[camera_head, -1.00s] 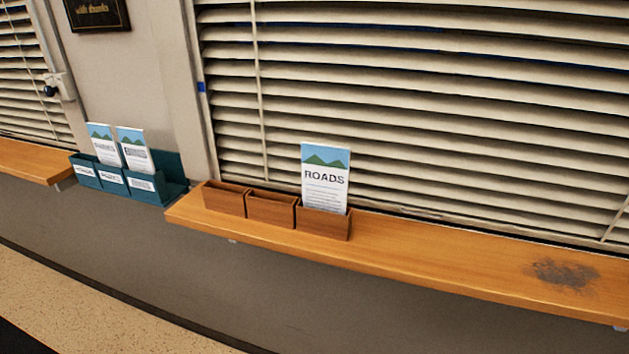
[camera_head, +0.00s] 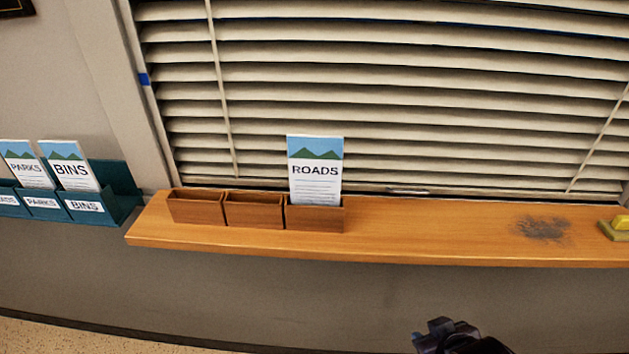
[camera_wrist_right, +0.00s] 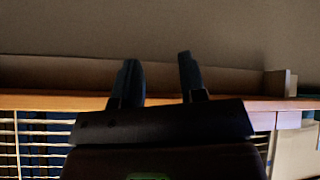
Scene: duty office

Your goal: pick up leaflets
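The ROADS leaflets (camera_head: 315,183) stand upright in the right-hand compartment of a wooden three-part holder (camera_head: 254,211) on the wooden sill; its other two compartments look empty. PARKS leaflets (camera_head: 28,168) and BINS leaflets (camera_head: 72,172) stand in a teal wall rack (camera_head: 115,200) with label strips, at the left edge. My right gripper (camera_head: 440,325) is at the bottom of the head view, below and in front of the sill, apart from all leaflets. In the right wrist view its two fingers (camera_wrist_right: 158,75) are spread with nothing between them. My left gripper is not in view.
The wooden sill (camera_head: 420,232) runs along the window blinds (camera_head: 420,100). It has a dark smudge (camera_head: 543,229) on the right and a yellow and olive object (camera_head: 618,227) at the right edge. The sill between holder and smudge is clear.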

